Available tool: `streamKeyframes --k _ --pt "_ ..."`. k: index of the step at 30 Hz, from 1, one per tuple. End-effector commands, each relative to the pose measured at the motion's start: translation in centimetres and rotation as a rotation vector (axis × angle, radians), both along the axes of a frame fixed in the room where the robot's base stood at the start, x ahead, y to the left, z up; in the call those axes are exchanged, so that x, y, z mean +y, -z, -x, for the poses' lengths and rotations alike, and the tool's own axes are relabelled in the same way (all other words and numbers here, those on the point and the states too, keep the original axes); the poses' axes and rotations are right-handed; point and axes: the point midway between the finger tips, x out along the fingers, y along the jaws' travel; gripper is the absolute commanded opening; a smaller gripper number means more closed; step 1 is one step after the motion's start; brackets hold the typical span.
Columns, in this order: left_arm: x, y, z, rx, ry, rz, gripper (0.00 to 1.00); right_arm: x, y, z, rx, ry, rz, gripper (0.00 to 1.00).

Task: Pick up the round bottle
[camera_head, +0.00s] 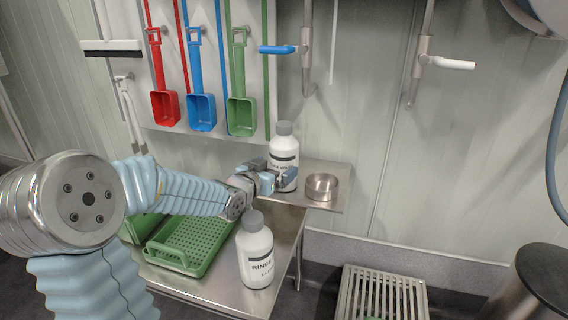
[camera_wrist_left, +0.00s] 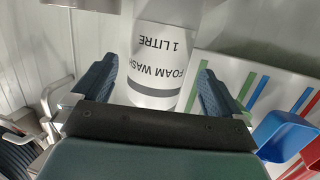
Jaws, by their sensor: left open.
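A white round bottle with a grey cap (camera_head: 284,148) stands upright on the small steel shelf by the wall. In the left wrist view its label reads "FOAM WASH 1 LITRE" (camera_wrist_left: 163,55). My left gripper (camera_head: 276,176) is open at this bottle, and its lower part is partly hidden by the fingers. In the left wrist view the two blue-grey fingers (camera_wrist_left: 155,88) stand on either side of the bottle, with gaps visible. A second white round bottle with a grey cap, labelled "RINSE" (camera_head: 257,258), stands on the lower steel table. My right gripper is not in view.
A steel bowl (camera_head: 321,187) stands on the shelf (camera_head: 326,168) just right of the foam wash bottle. Green perforated trays (camera_head: 188,250) lie on the table. Red, blue and green scoops (camera_head: 201,110) hang on the wall board. A floor grate (camera_head: 383,293) lies lower right.

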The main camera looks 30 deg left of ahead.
Motion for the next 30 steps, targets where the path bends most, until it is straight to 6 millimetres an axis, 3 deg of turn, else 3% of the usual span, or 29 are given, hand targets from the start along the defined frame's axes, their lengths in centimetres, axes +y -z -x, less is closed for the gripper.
streamKeyframes --k 12,20,30 --pt "0.2 1.1 -5.5 0.001 0.0 0.001 1.0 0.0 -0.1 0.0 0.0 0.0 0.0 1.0" --pt "0.2 1.2 -5.8 0.001 0.0 0.0 1.0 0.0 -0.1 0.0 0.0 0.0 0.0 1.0" --pt "0.2 1.2 -5.8 0.001 0.0 0.0 0.49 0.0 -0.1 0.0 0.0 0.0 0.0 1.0"
